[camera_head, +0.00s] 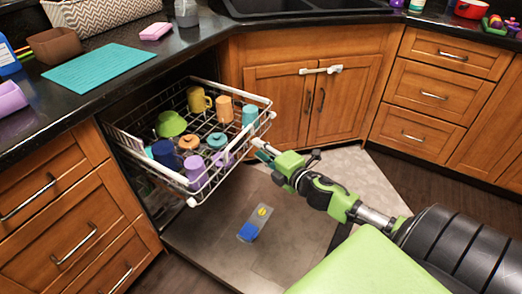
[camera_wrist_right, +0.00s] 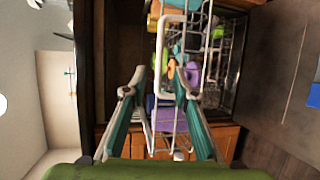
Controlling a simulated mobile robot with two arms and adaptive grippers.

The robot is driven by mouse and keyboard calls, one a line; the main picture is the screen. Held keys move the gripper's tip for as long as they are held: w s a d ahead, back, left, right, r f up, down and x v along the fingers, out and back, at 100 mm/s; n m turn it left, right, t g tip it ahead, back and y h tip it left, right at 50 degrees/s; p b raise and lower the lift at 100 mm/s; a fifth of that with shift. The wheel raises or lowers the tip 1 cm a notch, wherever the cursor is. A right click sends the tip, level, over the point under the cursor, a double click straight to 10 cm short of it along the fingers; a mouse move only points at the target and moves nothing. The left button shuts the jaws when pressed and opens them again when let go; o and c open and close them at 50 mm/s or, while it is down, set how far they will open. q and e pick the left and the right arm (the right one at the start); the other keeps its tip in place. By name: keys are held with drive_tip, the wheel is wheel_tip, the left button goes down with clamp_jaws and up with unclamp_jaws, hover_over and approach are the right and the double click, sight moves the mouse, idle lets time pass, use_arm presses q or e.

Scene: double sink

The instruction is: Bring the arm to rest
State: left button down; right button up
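My right gripper (camera_head: 262,150) reaches in from the right and is just off the near right side of the pulled-out dish rack (camera_head: 150,160). In the right wrist view, the fingers of the right gripper (camera_wrist_right: 158,78) are apart, with nothing clearly held between them. The white wire rack (camera_wrist_right: 162,60) shows beyond the fingertips. Whether a fingertip touches the rack cannot be told. My left gripper and left arm are not in view.
The rack holds several cups, a yellow mug (camera_head: 198,100) and a green bowl (camera_head: 171,124). The open dishwasher door (camera_head: 215,225) lies below, bearing a dispenser with a blue part (camera_head: 248,232). Wooden cabinets (camera_head: 300,95) stand behind. A teal board (camera_head: 98,67) lies on the counter.

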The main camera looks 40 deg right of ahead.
idle(0.3)
